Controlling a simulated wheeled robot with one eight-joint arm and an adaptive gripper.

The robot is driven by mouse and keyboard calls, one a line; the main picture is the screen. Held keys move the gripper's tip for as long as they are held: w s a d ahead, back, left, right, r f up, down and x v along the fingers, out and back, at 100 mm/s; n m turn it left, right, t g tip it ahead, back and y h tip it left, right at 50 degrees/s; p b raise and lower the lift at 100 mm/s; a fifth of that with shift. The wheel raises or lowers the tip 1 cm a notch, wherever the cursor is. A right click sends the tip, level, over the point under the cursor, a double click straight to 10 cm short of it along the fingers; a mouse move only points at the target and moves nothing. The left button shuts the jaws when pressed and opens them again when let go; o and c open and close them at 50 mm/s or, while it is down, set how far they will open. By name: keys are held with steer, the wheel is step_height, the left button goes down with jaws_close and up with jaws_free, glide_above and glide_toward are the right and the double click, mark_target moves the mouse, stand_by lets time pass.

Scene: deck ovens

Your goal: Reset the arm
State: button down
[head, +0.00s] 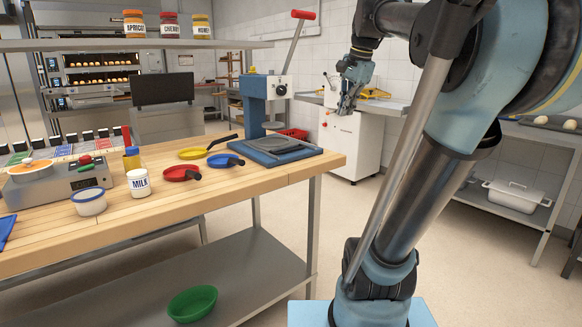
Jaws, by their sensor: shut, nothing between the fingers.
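My arm fills the right side of the head view, rising from the light blue base at the bottom and bending over at the top. My gripper (346,103) hangs from the far end of the arm, above the floor to the right of the wooden table (240,190). It points down, its fingers are shut, and it holds nothing. It shows in front of a white cabinet (352,145) farther back and appears apart from everything around it.
On the table stand a blue press (255,100) with a red-tipped lever, small red, yellow and blue pans, a milk jar (139,183) and a scale (65,183). A green bowl (192,303) sits on the lower shelf. A rack (520,195) stands right; floor between is clear.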

steer(key=s+f+n, duration=0.4)
steer(key=s+f, duration=0.2)
steer(key=f, duration=0.5)
steer(key=s+d+f+n+h, duration=0.1)
steer(key=s+f+n, duration=0.3)
steer(key=f, duration=0.8)
steer(key=s+d+f+n, duration=0.1)
steer(key=s+f+n, duration=0.2)
steer(key=s+f, duration=0.5)
step_height(320, 180, down, 4)
steer(key=shift+s+n+g+h, duration=0.3)
steer(key=shift+s+n+g, duration=0.1)
steer(key=shift+w+f, duration=0.2)
steer(key=shift+w, duration=0.3)
